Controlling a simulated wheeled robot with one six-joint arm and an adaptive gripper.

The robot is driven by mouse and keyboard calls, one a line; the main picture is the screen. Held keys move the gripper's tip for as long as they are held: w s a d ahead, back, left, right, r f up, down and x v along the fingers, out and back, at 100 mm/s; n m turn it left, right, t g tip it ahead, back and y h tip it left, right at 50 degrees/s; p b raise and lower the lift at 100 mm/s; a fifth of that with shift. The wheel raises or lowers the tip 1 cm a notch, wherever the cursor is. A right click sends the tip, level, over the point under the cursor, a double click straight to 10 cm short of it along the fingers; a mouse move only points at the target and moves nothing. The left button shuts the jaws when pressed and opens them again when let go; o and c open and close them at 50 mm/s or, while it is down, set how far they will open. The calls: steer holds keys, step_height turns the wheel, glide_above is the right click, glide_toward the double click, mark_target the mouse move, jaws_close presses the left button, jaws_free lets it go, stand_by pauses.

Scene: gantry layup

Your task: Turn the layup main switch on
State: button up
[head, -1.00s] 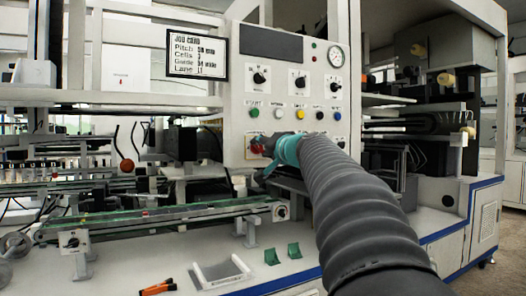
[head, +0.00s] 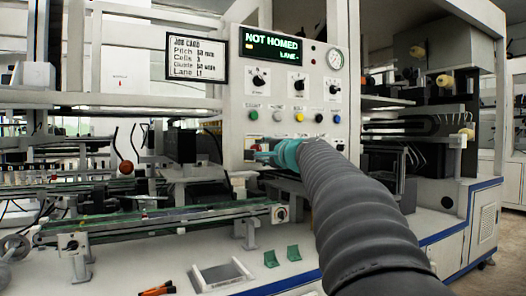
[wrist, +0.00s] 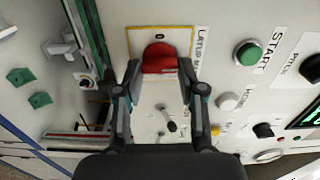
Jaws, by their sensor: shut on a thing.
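The main switch (wrist: 160,58) is a red knob on a yellow-bordered plate, beside a label that is partly legible, in the wrist view. My gripper (wrist: 160,72) has one finger on each side of the red knob and is shut on it. In the head view, my gripper (head: 265,157) is at the lower left of the white control panel (head: 235,95), and it largely hides the switch there. The panel display (head: 273,46) is lit and reads "NOT HOMED" and "LANE -" in green.
Close to the switch are a green START button (wrist: 247,53) and a white button (wrist: 228,101). Dark selector knobs (head: 259,81) sit higher on the panel. A rail with green strips (head: 160,224) runs below left. A white tray (head: 222,287) and green brackets (head: 271,259) lie on the bench.

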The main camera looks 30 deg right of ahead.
steer(key=shift+m, duration=0.3)
steer(key=o, duration=1.1)
steer(key=shift+o, duration=0.2)
steer(key=shift+s, duration=0.1)
steer(key=s, duration=1.1)
steer(key=shift+s+d, duration=0.2)
steer(key=shift+s, duration=0.2)
